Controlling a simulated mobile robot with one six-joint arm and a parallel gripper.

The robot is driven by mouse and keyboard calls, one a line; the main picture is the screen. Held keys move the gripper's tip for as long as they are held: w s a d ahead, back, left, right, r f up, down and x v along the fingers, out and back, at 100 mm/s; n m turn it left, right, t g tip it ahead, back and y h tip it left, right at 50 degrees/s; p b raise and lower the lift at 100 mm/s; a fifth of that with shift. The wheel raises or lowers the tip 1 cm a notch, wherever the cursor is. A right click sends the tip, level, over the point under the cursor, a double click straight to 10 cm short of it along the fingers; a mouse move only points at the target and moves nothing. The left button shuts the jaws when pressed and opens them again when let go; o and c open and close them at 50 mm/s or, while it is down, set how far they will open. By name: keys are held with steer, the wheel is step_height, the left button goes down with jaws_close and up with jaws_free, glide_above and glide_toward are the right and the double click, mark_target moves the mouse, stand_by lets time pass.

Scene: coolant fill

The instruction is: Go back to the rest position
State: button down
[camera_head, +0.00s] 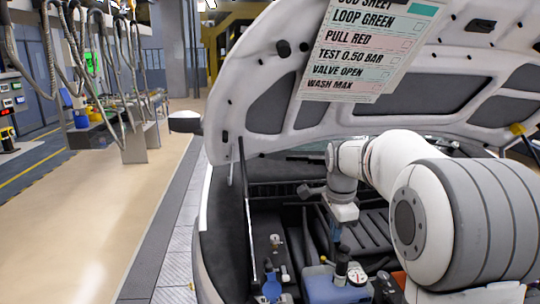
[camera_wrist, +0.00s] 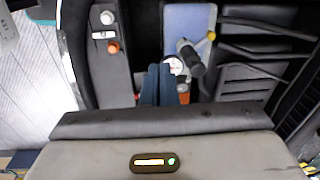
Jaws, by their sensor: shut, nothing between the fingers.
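My gripper (camera_head: 335,238) points down over the open engine bay, with my white and grey arm reaching in from the right. In the wrist view its two dark blue fingers (camera_wrist: 159,70) are together with nothing between them. Beyond the fingertips is a light blue box (camera_wrist: 190,18) with a round white gauge (camera_wrist: 174,66) and a black-handled fitting (camera_wrist: 192,58). The box (camera_head: 318,285) also shows in the head view, below my gripper. The fingers partly cover the gauge in the wrist view; I cannot tell the gap between them and it.
The raised hood (camera_head: 270,105) arches over my arm and carries a job sheet (camera_head: 365,50). A prop rod (camera_head: 246,210) stands at the bay's left. A blue item (camera_head: 271,287) stands left of the box. Open floor (camera_head: 95,225) lies left of the car.

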steer(key=s+f+n+t, duration=0.1)
steer(key=s+n, duration=0.7)
steer(key=s, duration=0.5)
steer(key=s+a+f+n+t, duration=0.1)
steer(key=s+f+n, duration=0.1)
steer(key=s+n, duration=0.6)
steer(key=s, duration=0.5)
steer(key=shift+s+a, duration=0.15)
steer(key=shift+a, duration=0.1)
